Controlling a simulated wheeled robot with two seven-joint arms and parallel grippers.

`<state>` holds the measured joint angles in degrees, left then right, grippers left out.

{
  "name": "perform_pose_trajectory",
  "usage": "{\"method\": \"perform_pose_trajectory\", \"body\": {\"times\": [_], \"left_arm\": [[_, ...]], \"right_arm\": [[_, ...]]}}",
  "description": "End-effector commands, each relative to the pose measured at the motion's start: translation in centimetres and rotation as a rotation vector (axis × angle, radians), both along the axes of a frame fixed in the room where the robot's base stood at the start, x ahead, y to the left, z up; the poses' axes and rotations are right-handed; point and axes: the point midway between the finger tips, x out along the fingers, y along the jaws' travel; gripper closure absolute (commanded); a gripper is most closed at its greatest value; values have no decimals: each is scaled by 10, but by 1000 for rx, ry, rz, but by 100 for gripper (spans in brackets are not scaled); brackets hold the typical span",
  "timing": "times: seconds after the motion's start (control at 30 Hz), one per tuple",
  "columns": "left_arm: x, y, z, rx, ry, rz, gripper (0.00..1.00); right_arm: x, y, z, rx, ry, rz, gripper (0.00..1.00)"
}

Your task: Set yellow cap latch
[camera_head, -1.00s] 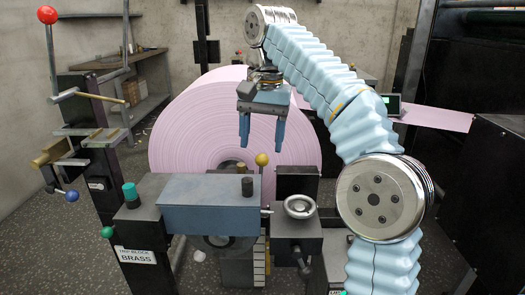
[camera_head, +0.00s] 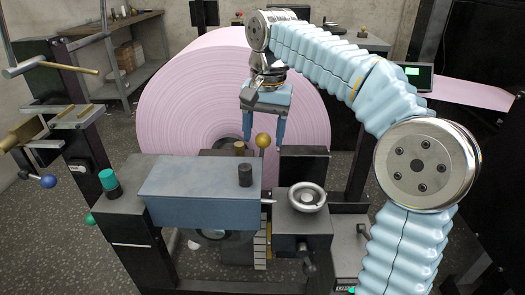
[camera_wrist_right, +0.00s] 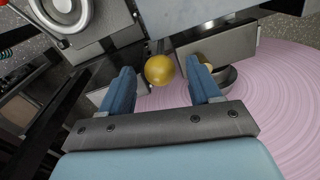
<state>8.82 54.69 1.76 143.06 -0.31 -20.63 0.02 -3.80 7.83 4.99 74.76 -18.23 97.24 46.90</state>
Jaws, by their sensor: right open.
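The yellow cap (camera_head: 263,140) is a small round ball on a thin lever beside the blue-grey block (camera_head: 195,190). In the right wrist view the yellow cap (camera_wrist_right: 159,70) shows between and beyond my two fingertips, not touched as far as I can tell. My right gripper (camera_head: 264,138) is open, pointing down in front of the pink roll, with its fingers to either side of the cap in the head view. It also shows in the right wrist view (camera_wrist_right: 162,80). My left gripper is not in view.
The large pink roll (camera_head: 200,100) stands behind the machine. A silver handwheel (camera_head: 306,196) is right of the cap, and a black knob (camera_head: 245,175) is on the block. A teal knob (camera_head: 109,181) and blue ball (camera_head: 48,181) are at left.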

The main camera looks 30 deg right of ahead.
Motion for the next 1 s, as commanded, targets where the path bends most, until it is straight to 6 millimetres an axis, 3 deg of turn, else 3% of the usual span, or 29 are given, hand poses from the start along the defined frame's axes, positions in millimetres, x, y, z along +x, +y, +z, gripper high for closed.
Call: {"method": "perform_pose_trajectory", "body": {"times": [0.1,0.23,0.6,1.0], "left_arm": [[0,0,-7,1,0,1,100],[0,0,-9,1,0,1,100],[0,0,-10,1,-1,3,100],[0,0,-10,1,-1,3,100]], "right_arm": [[0,1,-24,1,2,-1,37],[1,2,-37,0,1,0,37],[2,2,-43,1,-1,0,37],[2,2,-43,1,-1,0,97]]}}
